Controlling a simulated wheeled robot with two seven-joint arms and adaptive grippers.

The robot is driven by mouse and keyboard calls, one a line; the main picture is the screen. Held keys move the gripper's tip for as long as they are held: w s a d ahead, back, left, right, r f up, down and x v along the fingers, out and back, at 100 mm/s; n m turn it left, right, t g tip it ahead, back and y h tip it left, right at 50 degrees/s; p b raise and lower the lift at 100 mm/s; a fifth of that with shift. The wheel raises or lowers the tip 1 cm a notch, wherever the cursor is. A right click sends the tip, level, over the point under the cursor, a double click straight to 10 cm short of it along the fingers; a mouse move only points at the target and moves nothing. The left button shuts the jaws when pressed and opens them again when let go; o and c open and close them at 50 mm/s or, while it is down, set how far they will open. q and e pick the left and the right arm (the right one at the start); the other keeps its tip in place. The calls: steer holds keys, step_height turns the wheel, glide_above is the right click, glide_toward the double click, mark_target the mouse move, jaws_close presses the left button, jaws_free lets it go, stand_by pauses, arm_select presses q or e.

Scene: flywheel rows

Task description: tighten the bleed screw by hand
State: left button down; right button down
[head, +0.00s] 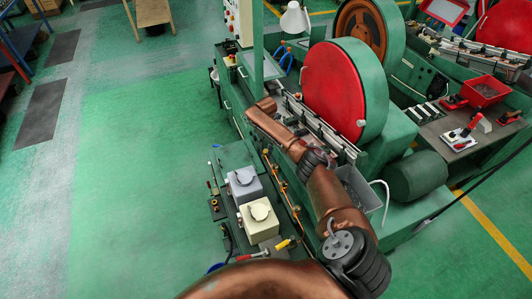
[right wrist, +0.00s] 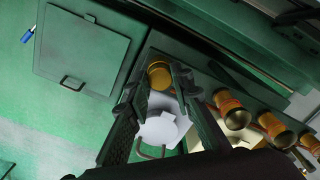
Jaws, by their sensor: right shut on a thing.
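In the right wrist view, a round brass-coloured knob, which I take for the bleed screw (right wrist: 158,74), sits between the fingertips of my right gripper (right wrist: 160,82). The two dark fingers are shut on it from either side. Its lower part is hidden by the fingers. In the head view my right arm reaches over the green machine; its fingertips cannot be made out clearly there. My left gripper is not in view.
Several brass fittings (right wrist: 236,118) stand in a row beside the gripper. A grey-blue box (head: 244,185) and a cream box (head: 259,220) with round tops stand left of the pipe. A large red-faced flywheel (head: 333,90) rises behind my arm.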

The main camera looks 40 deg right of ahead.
steer(key=shift+r+m+p, duration=0.1)
steer(key=shift+m+p, duration=0.55)
steer(key=shift+m, duration=0.45)
steer(key=shift+m+p, duration=0.45)
steer(key=shift+m, duration=0.95)
steer(key=shift+m+p, duration=0.45)
steer(key=shift+m, duration=0.45)
steer(key=m, duration=0.3)
steer(key=shift+p, duration=0.4)
steer(key=shift+m, duration=0.3)
